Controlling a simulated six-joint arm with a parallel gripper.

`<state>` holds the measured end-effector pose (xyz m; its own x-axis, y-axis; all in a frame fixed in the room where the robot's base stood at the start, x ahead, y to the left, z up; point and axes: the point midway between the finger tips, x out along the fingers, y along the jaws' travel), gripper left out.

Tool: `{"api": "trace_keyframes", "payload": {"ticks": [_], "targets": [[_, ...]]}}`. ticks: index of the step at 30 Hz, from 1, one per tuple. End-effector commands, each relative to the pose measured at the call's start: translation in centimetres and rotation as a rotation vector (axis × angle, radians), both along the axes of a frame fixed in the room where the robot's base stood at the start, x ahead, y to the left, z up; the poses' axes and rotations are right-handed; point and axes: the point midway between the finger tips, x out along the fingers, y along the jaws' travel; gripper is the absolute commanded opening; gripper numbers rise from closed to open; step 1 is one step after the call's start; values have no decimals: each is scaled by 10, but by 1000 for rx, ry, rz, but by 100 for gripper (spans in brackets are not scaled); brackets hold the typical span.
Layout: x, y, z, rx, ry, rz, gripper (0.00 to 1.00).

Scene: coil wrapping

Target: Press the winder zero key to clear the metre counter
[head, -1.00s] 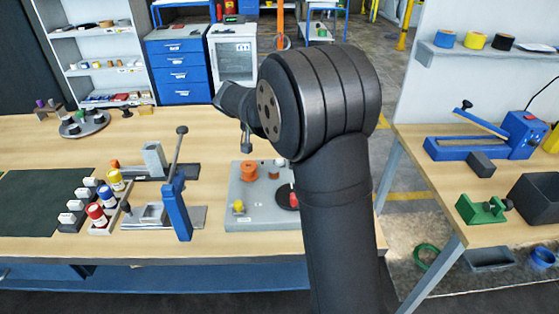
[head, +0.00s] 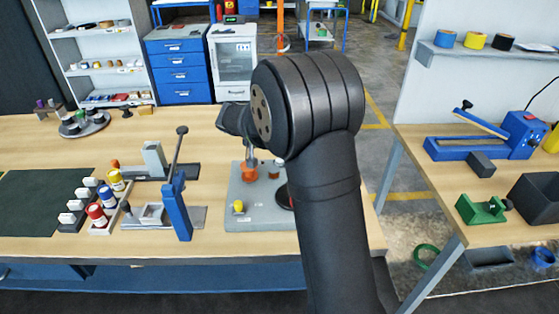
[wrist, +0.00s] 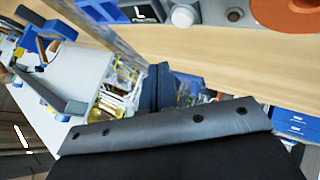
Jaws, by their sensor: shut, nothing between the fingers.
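The winder is a grey flat base (head: 262,220) on the wooden bench in the head view. It carries an orange spool (head: 249,168), a yellow knob (head: 238,206) and a dark disc (head: 283,196), which my arm mostly hides. My gripper (head: 250,158) is shut and empty, pointing down just behind or over the orange spool; contact cannot be told. I cannot make out which part is the zero key. The wrist view shows part of an orange disc (wrist: 287,16), a round grey knob (wrist: 182,17) and a dark panel with a white mark (wrist: 138,11).
A blue-handled lever press (head: 177,210) stands left of the winder. Coloured spools (head: 97,214) sit further left beside a dark green mat (head: 30,200). A side table with a blue tool (head: 470,147) stands at right. Bench space in front of the winder is narrow.

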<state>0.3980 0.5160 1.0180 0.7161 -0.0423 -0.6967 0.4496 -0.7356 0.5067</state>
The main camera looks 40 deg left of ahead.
Motion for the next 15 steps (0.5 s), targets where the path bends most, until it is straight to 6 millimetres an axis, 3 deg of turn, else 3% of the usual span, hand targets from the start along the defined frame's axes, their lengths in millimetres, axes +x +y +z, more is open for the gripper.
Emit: {"api": "trace_keyframes", "payload": {"ticks": [6, 15], "targets": [[0, 0, -27, -2, 2, 0, 0], [0, 0, -38, -1, -1, 0, 0]]}}
